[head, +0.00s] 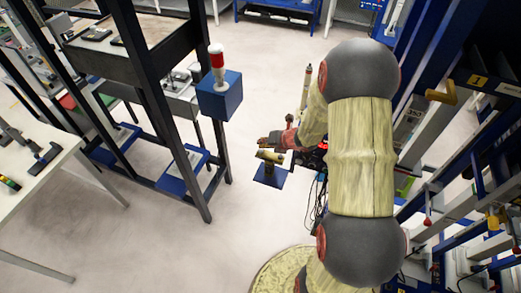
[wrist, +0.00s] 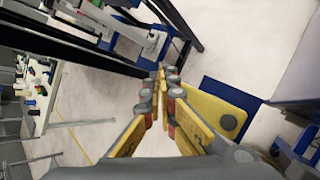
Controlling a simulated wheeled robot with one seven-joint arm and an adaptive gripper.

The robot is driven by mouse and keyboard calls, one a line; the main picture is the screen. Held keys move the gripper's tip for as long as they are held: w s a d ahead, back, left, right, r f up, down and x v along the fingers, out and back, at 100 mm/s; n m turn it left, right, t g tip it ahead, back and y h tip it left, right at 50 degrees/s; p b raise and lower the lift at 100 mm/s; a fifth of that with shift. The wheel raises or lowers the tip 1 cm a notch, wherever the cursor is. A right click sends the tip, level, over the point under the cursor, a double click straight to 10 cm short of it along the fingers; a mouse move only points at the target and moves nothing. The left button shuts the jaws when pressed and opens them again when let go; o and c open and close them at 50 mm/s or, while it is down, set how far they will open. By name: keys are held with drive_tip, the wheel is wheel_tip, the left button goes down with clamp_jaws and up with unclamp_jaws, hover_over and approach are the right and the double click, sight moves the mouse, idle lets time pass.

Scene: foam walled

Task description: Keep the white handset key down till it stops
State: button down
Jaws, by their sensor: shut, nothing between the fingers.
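A yellow block with a round grey button (wrist: 229,122) on its face sits against a blue plate (wrist: 222,88), right of my fingers in the wrist view. It may be the handset, but I cannot make out a clearly white key. In the head view a small blue plate (head: 268,178) with a yellowish part over it shows just below my gripper (head: 270,143). My gripper (wrist: 161,82) is shut and empty, its fingertips together. In the wrist view the fingertips appear left of the yellow block, with no contact visible.
A dark-framed rack (head: 155,100) stands at the left, with a blue box (head: 219,95) bearing a red-and-white lamp on its side. A white table (head: 35,180) is at far left. Blue shelving crowds the right. Pale floor (head: 150,235) is open between.

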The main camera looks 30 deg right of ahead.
drive_tip(key=shift+r, duration=0.1)
wheel_tip(320, 180, up, 5)
drive_tip(key=p, duration=0.4)
idle(0.6)
